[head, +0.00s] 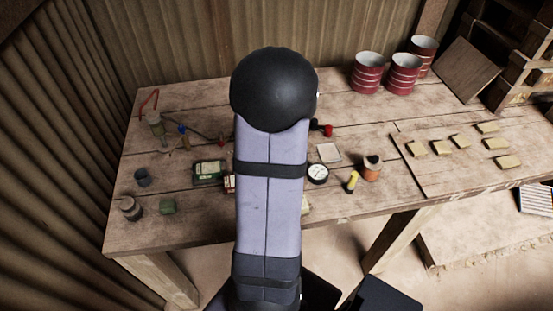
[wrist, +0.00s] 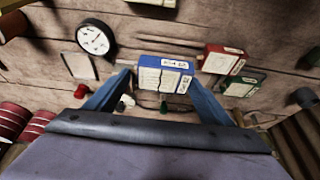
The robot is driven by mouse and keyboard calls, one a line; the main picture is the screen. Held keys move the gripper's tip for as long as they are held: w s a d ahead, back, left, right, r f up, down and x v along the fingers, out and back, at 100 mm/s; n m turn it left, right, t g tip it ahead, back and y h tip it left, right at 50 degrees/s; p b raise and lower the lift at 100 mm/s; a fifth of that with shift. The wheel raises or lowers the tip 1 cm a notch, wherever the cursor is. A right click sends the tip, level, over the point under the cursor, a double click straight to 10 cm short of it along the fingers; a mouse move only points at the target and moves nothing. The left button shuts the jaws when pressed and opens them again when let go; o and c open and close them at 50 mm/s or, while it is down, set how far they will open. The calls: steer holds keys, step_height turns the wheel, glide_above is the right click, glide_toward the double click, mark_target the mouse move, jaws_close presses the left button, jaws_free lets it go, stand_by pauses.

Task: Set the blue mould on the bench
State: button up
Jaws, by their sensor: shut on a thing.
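The blue mould (wrist: 165,66), a small block with pale labelled faces, is in the wrist view between the two blue fingers of my gripper (wrist: 162,80). My gripper is shut on it. Whether the mould touches the bench or hangs above it is hard to tell. The wooden bench (head: 400,190) spans the head view and fills the background of the wrist view (wrist: 190,25). In the head view my arm hides the gripper and the blue mould.
A red mould (wrist: 222,60) and a green mould (wrist: 243,86) lie beside the blue one. A dial gauge (head: 318,173) and a pale tile (head: 328,152) lie right of my arm. Red tins (head: 367,74) stand at the back; several yellowish blocks (head: 460,142) lie further right.

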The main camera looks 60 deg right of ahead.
steer(key=shift+f, duration=0.15)
step_height(320, 180, down, 4)
steer(key=b, duration=0.3)
steer(key=shift+r, duration=0.2)
steer(key=shift+f+b, duration=1.15)
steer(key=shift+b, duration=0.2)
steer(key=shift+f+b, duration=0.4)
steer(key=shift+b, duration=0.2)
steer(key=o, duration=1.4)
steer(key=shift+c, duration=0.2)
steer(key=v, duration=0.7)
steer(key=shift+r, duration=0.2)
steer(key=shift+s, duration=0.1)
